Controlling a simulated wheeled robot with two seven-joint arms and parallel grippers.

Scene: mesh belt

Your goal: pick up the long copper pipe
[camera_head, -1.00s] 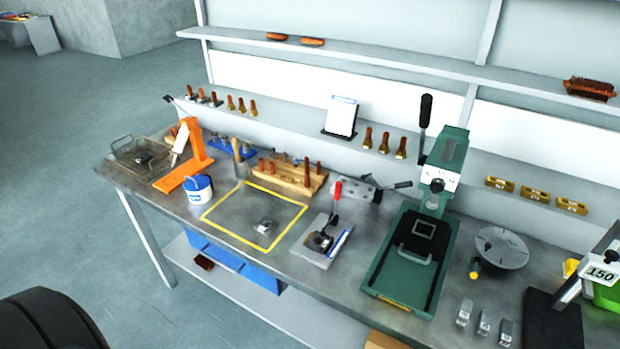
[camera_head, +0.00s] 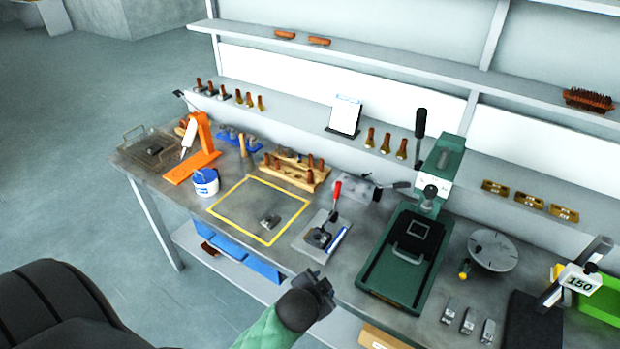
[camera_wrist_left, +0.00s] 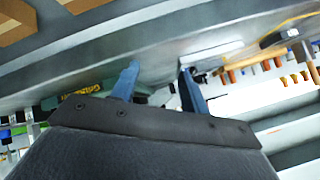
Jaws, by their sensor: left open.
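Several copper-coloured pipes (camera_head: 310,175) stand upright in a wooden rack (camera_head: 285,172) at the back of the bench, behind the yellow-outlined square. They are small in the head view, and I cannot tell which is the long one. My left gripper (camera_head: 322,283) is in front of the bench's front edge, well short of the rack. In the left wrist view its two blue fingers (camera_wrist_left: 157,78) are apart with nothing between them. Copper-coloured pieces (camera_wrist_left: 280,62) also show at the right of that view. My right gripper is not in view.
A red-handled clamp fixture (camera_head: 321,232) and a green press (camera_head: 410,245) stand right of the yellow outline (camera_head: 240,233). A white-and-blue tub (camera_head: 205,183) and an orange stand (camera_head: 198,150) are to its left.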

